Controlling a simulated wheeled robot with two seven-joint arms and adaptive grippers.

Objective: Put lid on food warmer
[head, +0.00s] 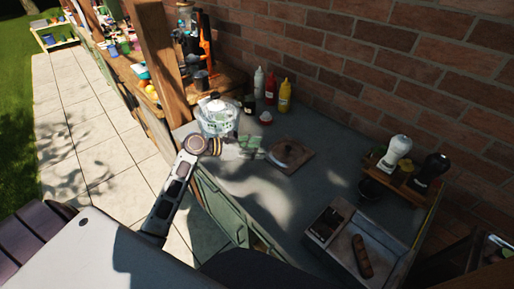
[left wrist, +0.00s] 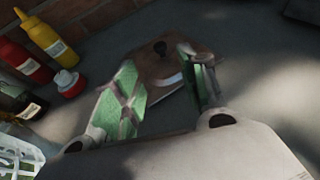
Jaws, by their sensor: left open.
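The lid (head: 291,156) is a flat, shiny, brownish square lying on the grey counter near the middle of the head view. In the left wrist view the lid (left wrist: 172,68) shows a dark knob on top. My left gripper (head: 256,148) is open and empty, just left of the lid in the head view. Its green-padded fingers (left wrist: 160,68) point at the lid and appear apart from the knob. The food warmer (head: 378,236) stands at the lower right, its right compartment uncovered with a brown sausage (head: 362,256) inside. My right gripper is not in view.
A clear container (head: 216,118) stands behind my left wrist. Ketchup (head: 270,88), mustard (head: 285,96) and a white bottle (head: 258,82) stand along the brick wall. A wooden rack (head: 397,175) with two shakers is behind the warmer. The counter between lid and warmer is clear.

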